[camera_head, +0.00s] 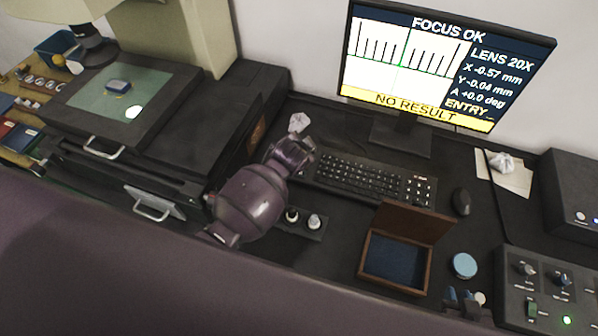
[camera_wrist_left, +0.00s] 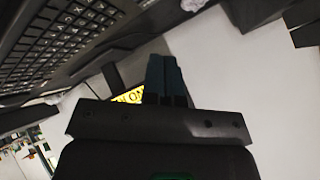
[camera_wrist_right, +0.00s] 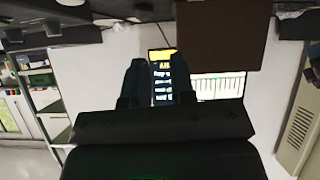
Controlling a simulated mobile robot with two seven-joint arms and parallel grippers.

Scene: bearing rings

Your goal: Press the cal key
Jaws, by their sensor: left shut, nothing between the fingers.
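In the left wrist view the keyboard (camera_wrist_left: 65,38) fills the upper left. My left gripper (camera_wrist_left: 164,60) is shut and empty, its fingers together, apart from the visible keys. In the head view, my purple left wrist covers the area at the keyboard's left end and hides the left fingers. My right gripper (camera_head: 461,298) is open and empty near the front, below the blue round lid. It also shows open in the right wrist view (camera_wrist_right: 160,65).
The monitor (camera_head: 445,68) reads FOCUS OK, NO RESULT and ENTRY. An open wooden box (camera_head: 364,278), a mouse (camera_head: 461,202), the blue round lid (camera_head: 464,265) and a control panel (camera_head: 515,300) stand right. A microscope stage (camera_head: 75,113) stands left.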

